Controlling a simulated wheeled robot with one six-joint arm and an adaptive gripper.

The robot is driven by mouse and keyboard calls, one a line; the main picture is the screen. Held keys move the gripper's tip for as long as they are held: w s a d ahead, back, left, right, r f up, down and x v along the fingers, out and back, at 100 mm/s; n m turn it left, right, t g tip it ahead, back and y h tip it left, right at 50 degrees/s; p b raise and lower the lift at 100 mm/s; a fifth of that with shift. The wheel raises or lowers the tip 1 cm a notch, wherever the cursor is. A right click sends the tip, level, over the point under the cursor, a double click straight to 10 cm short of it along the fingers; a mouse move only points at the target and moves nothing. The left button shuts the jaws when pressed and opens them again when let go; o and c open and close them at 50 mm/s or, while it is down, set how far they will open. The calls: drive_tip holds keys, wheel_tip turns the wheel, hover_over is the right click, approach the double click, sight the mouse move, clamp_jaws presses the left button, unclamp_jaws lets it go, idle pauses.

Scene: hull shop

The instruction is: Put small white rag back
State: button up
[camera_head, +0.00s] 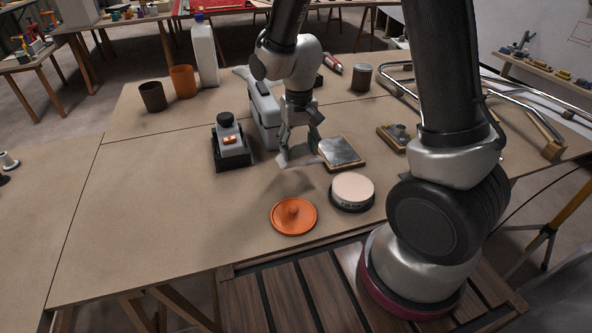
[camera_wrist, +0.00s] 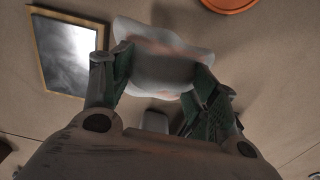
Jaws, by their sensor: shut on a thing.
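The small white rag (camera_wrist: 165,68) is held between the green-padded fingers of my gripper (camera_wrist: 160,85) in the wrist view. It is pale with faint reddish stains and hangs spread out past the fingertips. In the head view my gripper (camera_head: 299,150) points down over the table, and the rag (camera_head: 297,161) shows as a pale patch at its fingertips. The rag appears to be above the tabletop, with a shadow to its lower left. My fingers hide part of it.
Around my gripper are a wood-framed plate (camera_head: 341,152), an orange lid (camera_head: 293,216), a round pink-topped tin (camera_head: 352,190), a grey-black device (camera_head: 230,146) and a grey case (camera_head: 264,118). Cups and a white bottle (camera_head: 205,55) stand farther back. The table's left front (camera_head: 130,220) is clear.

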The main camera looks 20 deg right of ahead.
wheel_tip(320, 180, down, 7)
drive_tip(key=shift+r, duration=0.1)
idle(0.4)
drive_tip(key=o, duration=1.2)
